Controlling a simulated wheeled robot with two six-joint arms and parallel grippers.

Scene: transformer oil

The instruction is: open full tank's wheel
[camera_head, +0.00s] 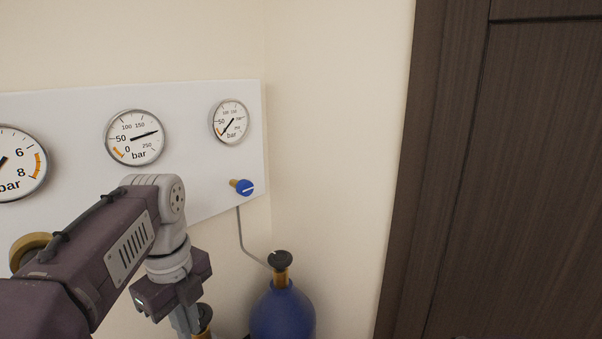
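My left arm reaches in from the left, and its gripper (187,322) points down at the bottom edge of the picture. Its fingertips are cut off or hidden, so I cannot tell whether it is open or shut. A brass valve part (204,316) shows just right of the gripper, mostly hidden behind it; its wheel and tank are not clearly visible. To the right stands a blue tank (284,314) with a brass neck and a black wheel (280,259) on top, apart from the gripper.
A white panel on the wall carries a middle gauge (134,137) reading well above 100 bar, a right gauge (229,121) with its needle low, and a blue knob (244,187). A grey pipe runs down to the blue tank. A dark door (520,180) is at right.

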